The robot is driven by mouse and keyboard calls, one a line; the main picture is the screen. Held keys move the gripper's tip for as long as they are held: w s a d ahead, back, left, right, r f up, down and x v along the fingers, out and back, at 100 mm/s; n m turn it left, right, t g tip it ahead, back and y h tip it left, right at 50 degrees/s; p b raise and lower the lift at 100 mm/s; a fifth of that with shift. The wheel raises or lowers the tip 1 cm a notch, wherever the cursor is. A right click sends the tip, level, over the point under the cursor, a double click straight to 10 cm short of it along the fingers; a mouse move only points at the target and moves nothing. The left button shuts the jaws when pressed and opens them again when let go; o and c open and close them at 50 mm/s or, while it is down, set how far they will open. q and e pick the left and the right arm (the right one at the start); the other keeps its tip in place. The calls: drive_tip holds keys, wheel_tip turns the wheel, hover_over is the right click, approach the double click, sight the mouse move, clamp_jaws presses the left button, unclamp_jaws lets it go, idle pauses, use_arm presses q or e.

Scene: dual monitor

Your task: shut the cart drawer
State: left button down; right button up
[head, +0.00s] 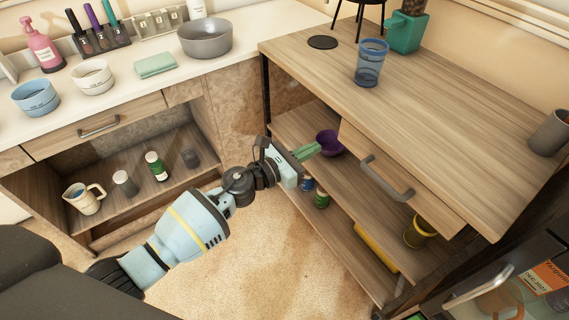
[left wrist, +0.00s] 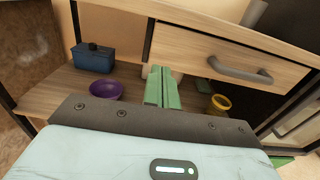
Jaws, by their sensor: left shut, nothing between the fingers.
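The wooden cart (head: 440,90) stands at the right of the head view. Its drawer (head: 360,146) has a wooden front and a grey bar handle (head: 388,178), under the cart top. The drawer front looks close to flush; I cannot tell whether a small gap is left. The drawer (left wrist: 200,45) and handle (left wrist: 240,70) also show in the left wrist view. My left gripper (head: 313,150), with green fingers, is shut and empty, just left of the drawer's left end. Its fingers (left wrist: 163,88) appear below the drawer's left part in the wrist view. My right gripper is out of view.
A purple bowl (head: 330,143) and a yellow mug (head: 419,233) are on the cart shelf, and a blue box (left wrist: 93,58) stands behind the bowl. A blue cup (head: 370,63) stands on the cart top. A counter (head: 130,85) lies left; open floor (head: 290,270) is between.

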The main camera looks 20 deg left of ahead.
use_arm(q)
drive_tip(key=v, duration=0.6)
drive_tip(key=shift+a, duration=0.15)
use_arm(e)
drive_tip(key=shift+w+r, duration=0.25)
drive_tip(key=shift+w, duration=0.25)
use_arm(q)
drive_tip(key=shift+f, duration=0.15)
